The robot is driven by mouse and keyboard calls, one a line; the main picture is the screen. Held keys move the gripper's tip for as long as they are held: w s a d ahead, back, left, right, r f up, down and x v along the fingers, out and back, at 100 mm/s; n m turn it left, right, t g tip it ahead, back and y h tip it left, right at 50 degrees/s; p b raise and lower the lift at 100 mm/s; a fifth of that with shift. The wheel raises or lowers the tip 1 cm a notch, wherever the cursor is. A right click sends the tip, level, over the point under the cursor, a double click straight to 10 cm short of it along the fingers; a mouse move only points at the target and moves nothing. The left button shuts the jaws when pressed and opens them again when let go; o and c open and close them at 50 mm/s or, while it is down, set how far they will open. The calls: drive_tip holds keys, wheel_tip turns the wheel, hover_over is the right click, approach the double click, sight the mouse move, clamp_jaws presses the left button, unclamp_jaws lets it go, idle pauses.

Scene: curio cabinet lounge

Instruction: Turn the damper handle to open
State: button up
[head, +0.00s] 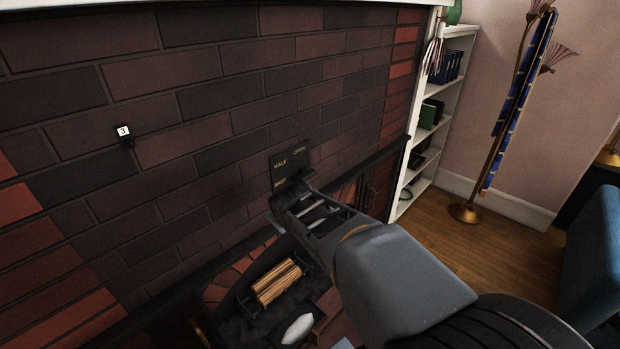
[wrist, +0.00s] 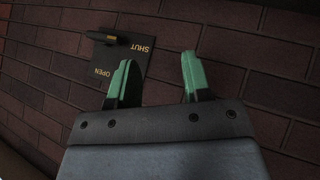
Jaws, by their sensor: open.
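A dark label plate (head: 289,160) is fixed to the brick wall, lettered HALF, OPEN and SHUT in gold. It also shows in the wrist view (wrist: 127,68), where SHUT and OPEN are readable. My gripper (head: 287,194) is just below the plate in the head view. In the wrist view its green fingers (wrist: 156,72) are apart and empty. The handle is beyond the left finger, not between them.
A fireplace opening with a log stack (head: 278,282) and a pale rounded object (head: 297,329) lies below my arm. A white bookshelf (head: 412,165) and a brass floor stand (head: 467,211) are at right. A small tag numbered 3 (head: 123,131) is on the wall.

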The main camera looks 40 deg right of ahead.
drive_tip(key=w+d+n+t+h+b, duration=0.2)
drive_tip(key=w+d+n+t+b, duration=0.35)
drive_tip(key=d, duration=0.75)
drive_tip(key=n+t+y+b, duration=0.2)
drive_tip(key=n+t+y, duration=0.2)
drive_tip(key=n+y, duration=0.6)
approach(308, 177)
drive_tip(key=w+a, duration=0.1)
drive_tip(key=w, duration=0.2)
drive_tip(key=w+n+h+p, duration=0.1)
drive_tip(key=w, duration=0.3)
drive_tip(key=w+a+n, duration=0.1)
drive_tip(key=w, duration=0.2)
drive_tip(key=shift+w+a+h, duration=0.25)
drive_tip(key=shift+a+h, duration=0.05)
drive_tip(key=c, duration=0.8)
drive_tip(key=shift+p, duration=0.3)
